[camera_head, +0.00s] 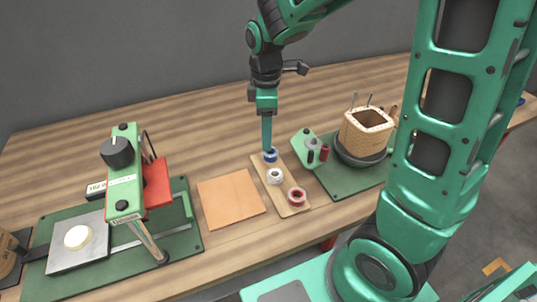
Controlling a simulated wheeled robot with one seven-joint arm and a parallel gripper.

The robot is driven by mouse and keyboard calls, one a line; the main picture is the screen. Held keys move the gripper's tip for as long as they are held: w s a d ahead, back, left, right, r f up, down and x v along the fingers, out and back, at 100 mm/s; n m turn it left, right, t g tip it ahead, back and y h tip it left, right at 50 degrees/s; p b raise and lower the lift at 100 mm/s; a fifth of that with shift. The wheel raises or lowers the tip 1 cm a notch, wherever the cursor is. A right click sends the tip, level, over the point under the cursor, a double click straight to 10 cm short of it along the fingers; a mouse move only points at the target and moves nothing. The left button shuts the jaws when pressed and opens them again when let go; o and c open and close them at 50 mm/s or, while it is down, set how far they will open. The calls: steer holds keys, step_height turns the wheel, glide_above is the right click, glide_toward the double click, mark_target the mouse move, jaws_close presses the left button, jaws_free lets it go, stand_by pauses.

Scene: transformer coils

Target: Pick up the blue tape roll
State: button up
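The blue tape roll (271,156) is at the far end of a narrow wooden board (296,209) on the table. A white tape roll (274,176) and a red tape roll (297,196) sit in line on the same board, nearer to me. My gripper (267,149) points straight down at the blue roll, with its fingertips at the roll's upper edge. From this angle the fingers overlap into one shape, so I cannot tell whether they are open or shut, or whether they touch the roll.
A flat tan sheet (231,199) lies left of the board. A green press-like machine (123,175) on a green mat stands further left. A green holder with spools (311,147) and a wooden coil form (364,132) stand close on the right. The table behind is clear.

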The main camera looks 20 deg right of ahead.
mark_target(271, 155)
steer(key=f, duration=0.5)
steer(key=shift+s+d+f, duration=0.1)
steer(key=shift+s+d, duration=0.1)
steer(key=shift+s, duration=0.15)
steer(key=shift+f, duration=0.65)
steer(key=shift+c, duration=0.6)
steer(key=c, duration=1)
